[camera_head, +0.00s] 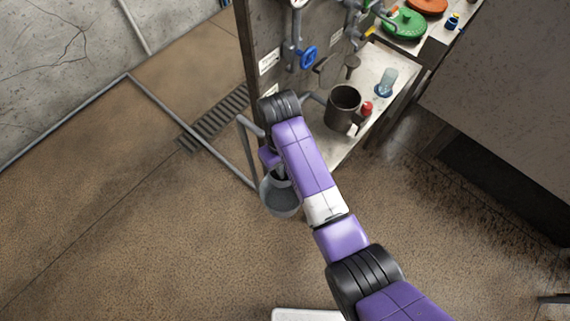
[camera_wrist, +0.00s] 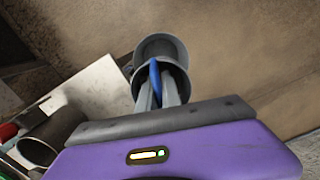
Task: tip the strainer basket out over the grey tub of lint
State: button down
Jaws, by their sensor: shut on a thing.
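My gripper (camera_wrist: 158,94) is shut on a slim blue piece (camera_wrist: 155,76), which looks like the strainer basket's handle. Just beyond the fingertips, a grey round rim (camera_wrist: 180,73) shows; it seems to be the strainer basket, partly hidden by the fingers. Behind it in the wrist view is a larger grey round vessel (camera_wrist: 162,46), likely the grey tub. In the head view a grey tub (camera_head: 281,197) shows beneath my gripper, partly covered by my arm. I cannot tell whether basket and tub touch, how the basket is tilted, or what either holds.
A metal bench (camera_head: 346,151) to the right carries a dark mug-like pot (camera_head: 343,106), a red item (camera_head: 366,108) and a clear container with a blue base (camera_head: 386,84). A panel with a blue valve wheel (camera_head: 308,57) stands behind. A floor grate (camera_head: 215,119) lies left; brown floor is open.

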jog(key=shift+s+d+f+t+y, duration=0.1)
jog(key=shift+s+f+t+y, duration=0.1)
jog(key=shift+t+y, duration=0.7)
jog(key=t+y, duration=0.2)
jog(key=y, duration=0.1)
jog(key=shift+s+d+f+y, duration=0.15)
jog(key=shift+f+y, duration=0.05)
jog(key=shift+y, duration=0.1)
jog(key=shift+f+t+y+b, duration=0.25)
jog(key=shift+t+y+b, duration=0.15)
jog(key=shift+t, duration=0.2)
jog(key=b, duration=0.2)
jog(key=t+y+b, duration=0.1)
jog(key=b, duration=0.1)
jog(key=shift+f+y, duration=0.25)
jog(key=shift+y, duration=0.05)
jog(key=t+y+b, duration=0.2)
jog(key=b, duration=0.6)
jog(key=shift+f+y+b, duration=0.15)
jog(key=shift+y+b, duration=0.2)
jog(key=shift+y, duration=0.05)
jog(key=t+y+b, duration=0.1)
jog(key=b, duration=0.5)
jog(key=shift+f+y, duration=0.1)
jog(key=shift+y, duration=0.2)
jog(key=t+y+b, duration=0.1)
jog(key=b, duration=0.4)
jog(key=shift+f, duration=0.1)
